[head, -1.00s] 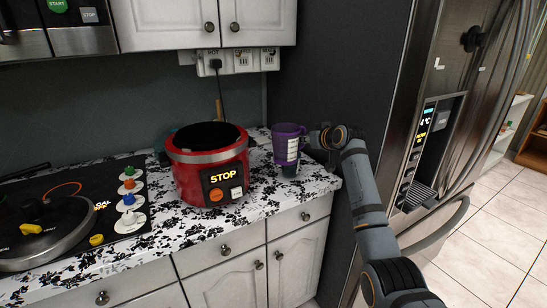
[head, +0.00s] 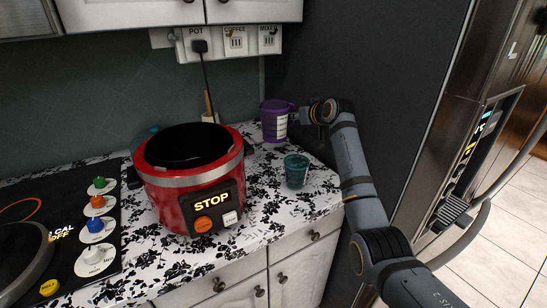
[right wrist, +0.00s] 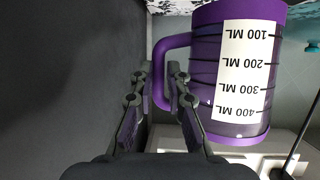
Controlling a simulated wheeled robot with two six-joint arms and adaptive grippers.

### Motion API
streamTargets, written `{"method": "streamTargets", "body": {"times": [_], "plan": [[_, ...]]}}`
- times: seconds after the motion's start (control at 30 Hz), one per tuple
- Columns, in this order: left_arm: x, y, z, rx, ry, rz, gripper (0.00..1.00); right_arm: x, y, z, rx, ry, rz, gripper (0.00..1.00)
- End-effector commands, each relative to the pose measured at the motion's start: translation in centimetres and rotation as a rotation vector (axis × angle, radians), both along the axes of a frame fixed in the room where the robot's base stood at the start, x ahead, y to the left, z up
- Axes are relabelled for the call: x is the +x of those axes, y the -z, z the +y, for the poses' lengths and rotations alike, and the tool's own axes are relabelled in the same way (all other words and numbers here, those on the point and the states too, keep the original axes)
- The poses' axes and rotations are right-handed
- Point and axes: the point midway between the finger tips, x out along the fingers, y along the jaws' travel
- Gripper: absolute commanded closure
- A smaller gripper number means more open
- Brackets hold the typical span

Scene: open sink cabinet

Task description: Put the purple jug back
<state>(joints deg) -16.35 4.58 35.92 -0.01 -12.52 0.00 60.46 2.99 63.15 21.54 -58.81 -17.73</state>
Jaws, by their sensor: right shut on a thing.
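The purple jug (head: 271,122) is at the back right of the patterned counter, by the dark side panel. It looks upright; I cannot tell whether its base touches the counter. My right gripper (head: 303,117) reaches it from the right and is shut on its handle. In the right wrist view the jug (right wrist: 205,70) shows large, with its white scale in ML upside down in the picture, and the handle lies between the fingers of the gripper (right wrist: 158,82). My left gripper is not in view.
A teal cup (head: 296,172) stands on the counter in front of the jug. A red cooker (head: 190,185) with a STOP display stands to the left, a hob (head: 60,235) beyond it. Sockets (head: 235,41) with a plugged cable are on the wall. A fridge (head: 470,130) stands at right.

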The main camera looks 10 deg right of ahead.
Motion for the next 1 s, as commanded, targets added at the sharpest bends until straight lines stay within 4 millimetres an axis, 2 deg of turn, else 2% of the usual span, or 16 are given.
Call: {"method": "streamTargets", "body": {"times": [0.33, 0.47, 0.6, 0.7, 0.77, 0.87, 1.0], "plan": [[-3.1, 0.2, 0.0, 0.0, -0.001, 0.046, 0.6, 0.0, 0.3, 0.0, 0.0, 0.0, -0.001, 1.0], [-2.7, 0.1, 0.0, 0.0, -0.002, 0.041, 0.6, 0.0, 2.2, 0.0, 0.0, -0.001, 0.001, 1.0], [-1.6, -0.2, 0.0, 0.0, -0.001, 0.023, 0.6, -0.1, 4.6, 0.0, 0.001, 0.0, 0.0, 1.0], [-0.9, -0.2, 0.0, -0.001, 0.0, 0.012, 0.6, -0.1, 4.9, 0.0, 0.001, 0.0, -0.003, 1.0], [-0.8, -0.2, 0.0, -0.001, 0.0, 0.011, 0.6, -0.1, 5.4, 0.0, 0.0, 0.0, -0.001, 1.0], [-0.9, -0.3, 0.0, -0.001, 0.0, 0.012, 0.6, -0.1, 7.4, 0.0, 0.0, 0.0, 0.002, 1.0], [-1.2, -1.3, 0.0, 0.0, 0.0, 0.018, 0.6, -0.1, 8.9, 0.0, 0.001, 0.0, 0.0, 1.0]]}}
